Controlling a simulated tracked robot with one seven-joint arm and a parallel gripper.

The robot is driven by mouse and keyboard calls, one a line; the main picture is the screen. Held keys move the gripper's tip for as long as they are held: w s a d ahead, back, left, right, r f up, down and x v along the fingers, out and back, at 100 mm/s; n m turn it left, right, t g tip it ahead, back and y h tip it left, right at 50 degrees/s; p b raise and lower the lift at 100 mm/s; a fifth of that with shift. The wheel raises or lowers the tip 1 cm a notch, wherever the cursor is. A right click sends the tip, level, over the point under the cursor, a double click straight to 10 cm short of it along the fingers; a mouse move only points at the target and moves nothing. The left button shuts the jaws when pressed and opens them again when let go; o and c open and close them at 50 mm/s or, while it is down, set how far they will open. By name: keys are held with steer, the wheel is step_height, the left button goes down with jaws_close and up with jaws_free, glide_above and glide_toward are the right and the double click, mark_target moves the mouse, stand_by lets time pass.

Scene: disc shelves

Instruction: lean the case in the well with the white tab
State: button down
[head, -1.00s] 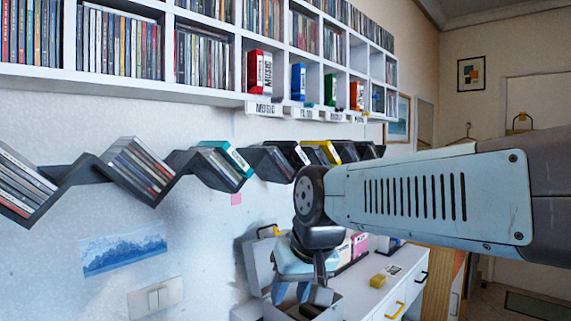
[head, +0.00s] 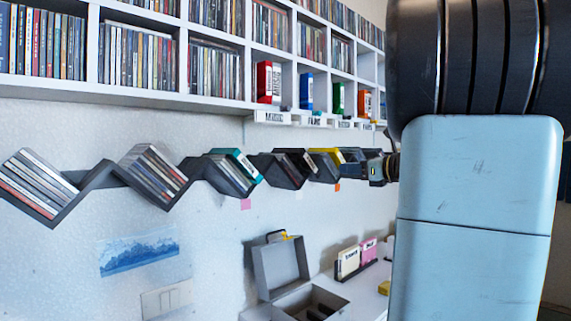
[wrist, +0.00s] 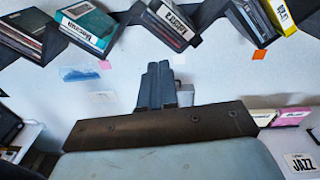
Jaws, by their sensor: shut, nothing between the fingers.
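A dark zigzag shelf with V-shaped wells (head: 98,177) runs along the wall. A pale tab (head: 298,195), hard to make out against the wall, is under the well between the pink and orange tabs. That well holds a black case with a white label (head: 300,158), tilted; in the wrist view the black case (wrist: 168,24) is at top centre. My gripper (wrist: 158,68) is shut and empty in the wrist view, below that well and apart from it. My arm covers the right of the head view, and I cannot make out the fingertips there.
Neighbouring wells hold a teal case (head: 240,164) over a pink tab (head: 245,204) and a yellow case (head: 328,153) near an orange tab (head: 337,187). A white cubby shelf (head: 180,95) hangs above. An open grey box (head: 280,265) stands below, beside pink and white cases.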

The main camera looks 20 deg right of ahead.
steer(key=d+r+m+t, duration=0.1)
steer(key=d+m, duration=0.1)
steer(key=d, duration=0.1)
glide_toward(311, 162)
steer(key=shift+n, duration=0.3)
steer(key=x, duration=0.6)
steer(key=shift+w+a+r, duration=0.15)
steer(key=shift+w+a, duration=0.05)
steer(key=shift+a, duration=0.05)
steer(key=shift+h, duration=0.3)
